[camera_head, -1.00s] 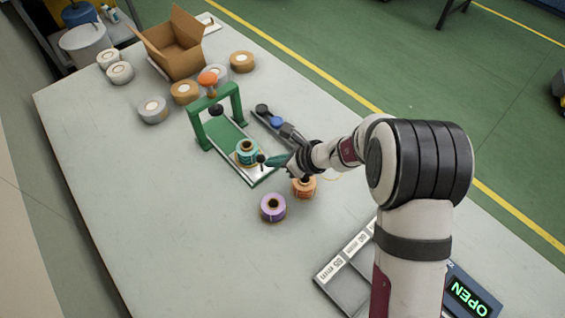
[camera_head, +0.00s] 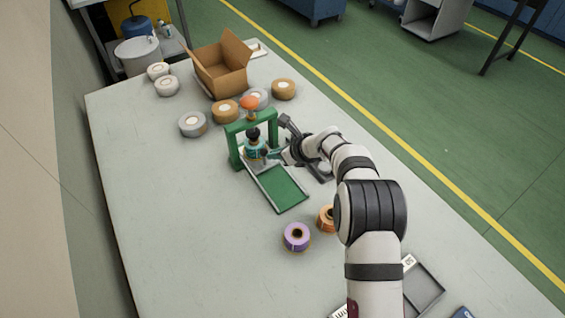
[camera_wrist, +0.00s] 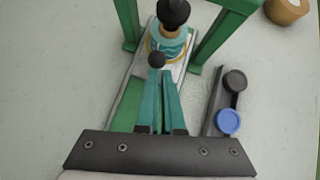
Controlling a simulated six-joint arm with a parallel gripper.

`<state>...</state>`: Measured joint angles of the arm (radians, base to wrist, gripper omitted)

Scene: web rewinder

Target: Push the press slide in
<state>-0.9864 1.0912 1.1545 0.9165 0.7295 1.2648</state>
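The green press frame (camera_head: 236,150) stands on the table with an orange knob (camera_head: 249,102) on top. Its slide, a white-edged plate (camera_wrist: 176,70), carries a teal spool (camera_head: 256,151) and sits under the arch, beneath the black press head (camera_wrist: 172,12). The green bed (camera_head: 283,188) is bare in front. A small black knob (camera_wrist: 157,60) stands at the slide's near end. My gripper (camera_wrist: 161,75) has its teal fingers close together right at this knob; whether they touch it I cannot tell. It also shows beside the press in the head view (camera_head: 274,154).
A dark tool with a blue round pad (camera_wrist: 228,121) lies just right of the press. Purple (camera_head: 296,237) and orange (camera_head: 326,219) spools stand in front. Several tape rolls and a cardboard box (camera_head: 222,70) are behind. The table's left side is clear.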

